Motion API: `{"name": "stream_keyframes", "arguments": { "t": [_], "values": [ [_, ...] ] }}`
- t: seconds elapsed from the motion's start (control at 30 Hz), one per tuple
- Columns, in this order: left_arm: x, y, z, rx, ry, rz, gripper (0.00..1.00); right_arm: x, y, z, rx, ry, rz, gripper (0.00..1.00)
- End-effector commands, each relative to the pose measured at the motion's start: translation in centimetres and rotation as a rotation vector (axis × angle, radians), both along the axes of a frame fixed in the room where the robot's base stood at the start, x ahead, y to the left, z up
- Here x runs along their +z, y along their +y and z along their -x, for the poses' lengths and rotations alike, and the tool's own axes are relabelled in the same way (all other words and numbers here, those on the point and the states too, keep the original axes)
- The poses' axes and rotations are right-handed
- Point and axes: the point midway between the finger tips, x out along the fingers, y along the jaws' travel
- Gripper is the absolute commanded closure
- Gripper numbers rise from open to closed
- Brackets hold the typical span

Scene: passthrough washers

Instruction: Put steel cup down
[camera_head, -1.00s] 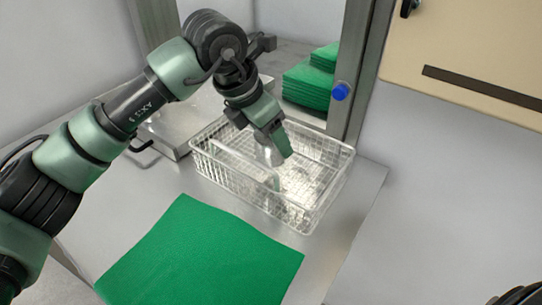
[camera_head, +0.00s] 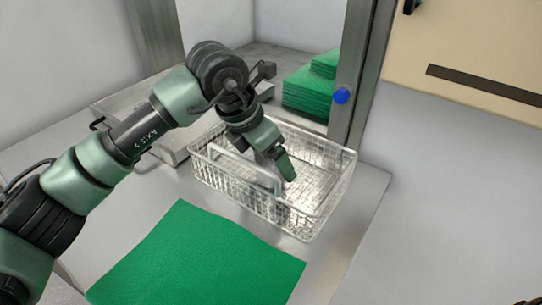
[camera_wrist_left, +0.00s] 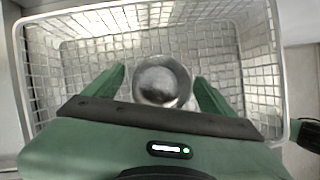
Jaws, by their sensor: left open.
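The steel cup (camera_wrist_left: 162,82) shows in the left wrist view as a round, shiny grey shape inside the wire basket (camera_wrist_left: 245,75). My left gripper (camera_wrist_left: 158,92) is open, with one green finger on each side of the cup and a visible gap on both sides. In the head view my left gripper (camera_head: 283,165) reaches down into the basket (camera_head: 335,190) from the left. There the cup cannot be told clearly from the bright wires and my fingers. Whether the cup rests fully on the basket floor is hard to tell.
The basket has a pale handle (camera_head: 243,170) across it, close to my left gripper. A green cloth (camera_head: 205,260) lies flat on the steel counter (camera_head: 345,240) in front. Folded green cloths (camera_head: 307,90) are stacked behind, beside a metal post (camera_head: 355,75) with a blue button (camera_head: 341,95).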

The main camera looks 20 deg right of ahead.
Motion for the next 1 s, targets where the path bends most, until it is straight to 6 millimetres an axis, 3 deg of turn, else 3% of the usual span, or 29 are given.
{"name": "stream_keyframes", "arguments": {
  "t": [0.27, 0.7, 1.0],
  "values": [
    [1.5, 0.4, 0.1, 0.0, -0.002, 0.0, 0.15, 0.9, 0.0, 0.0, 0.0, 0.0, 0.0, 0.64],
    [9.7, 3.8, 1.3, 0.0, -0.002, 0.0, 0.15, 3.6, -0.6, 0.0, 0.001, -0.001, 0.007, 0.64],
    [11.3, 4.6, 1.7, 0.001, 0.0, 0.0, 0.15, 4.0, -0.6, 0.0, 0.0, -0.001, 0.007, 0.64]
  ]
}}
